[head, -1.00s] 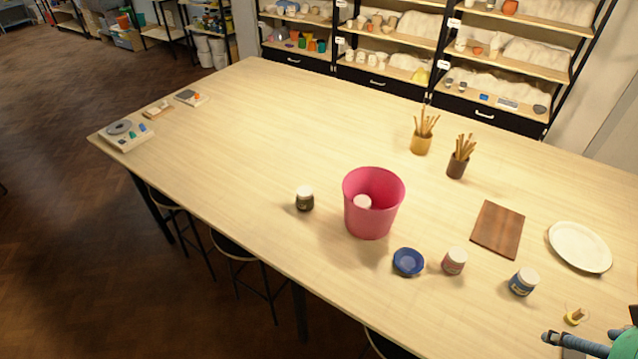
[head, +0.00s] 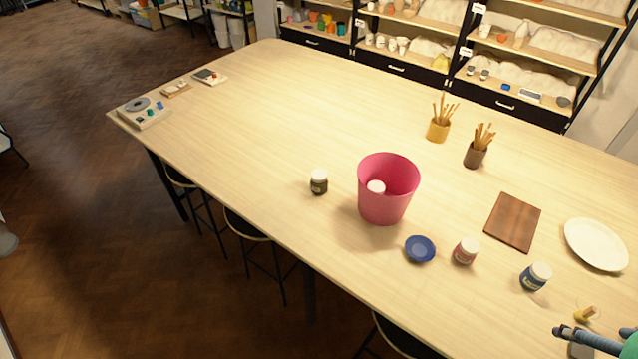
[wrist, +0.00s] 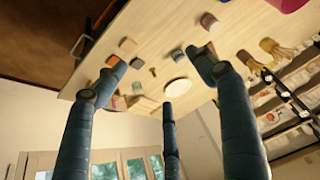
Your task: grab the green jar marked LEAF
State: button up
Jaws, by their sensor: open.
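A dark green, nearly black jar with a white lid (head: 319,182) stands upright on the long wooden table, left of the pink bucket; its label is too small to read. Another white-lidded jar (head: 376,188) sits inside the bucket, its body mostly hidden, so I cannot tell its colour. A red jar (head: 465,251) and a blue jar (head: 535,276) stand to the right. My gripper (head: 585,340) shows partly at the lower right edge, far from the dark green jar. In the wrist view its fingers (wrist: 160,65) are spread, with nothing between them.
The pink bucket (head: 388,205) stands right of the dark green jar. A blue bowl (head: 420,249), wooden board (head: 513,222), white plate (head: 595,245) and two brush cups (head: 438,131) are on the right half. Stools (head: 245,226) stand under the near edge. The table's left middle is clear.

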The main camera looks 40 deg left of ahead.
jog(key=w+a+r+n+y, duration=0.1)
jog(key=w+a+r+n, duration=0.15)
jog(key=w+a, duration=1)
jog(key=w+a+f+n, duration=0.1)
jog(key=w+a+f, duration=0.2)
jog(key=w+a, duration=1.1)
jog(key=n+g+y, duration=0.2)
jog(key=n, duration=0.2)
send_over(318, 174)
jog(key=s+d, duration=0.3)
jog(key=s, duration=0.1)
notch_tip(318, 174, down, 19)
jog(key=shift+b, duration=0.4)
jog(key=shift+f, duration=0.1)
jog(key=shift+b+x, duration=0.55)
jog(key=shift+x, duration=3.65)
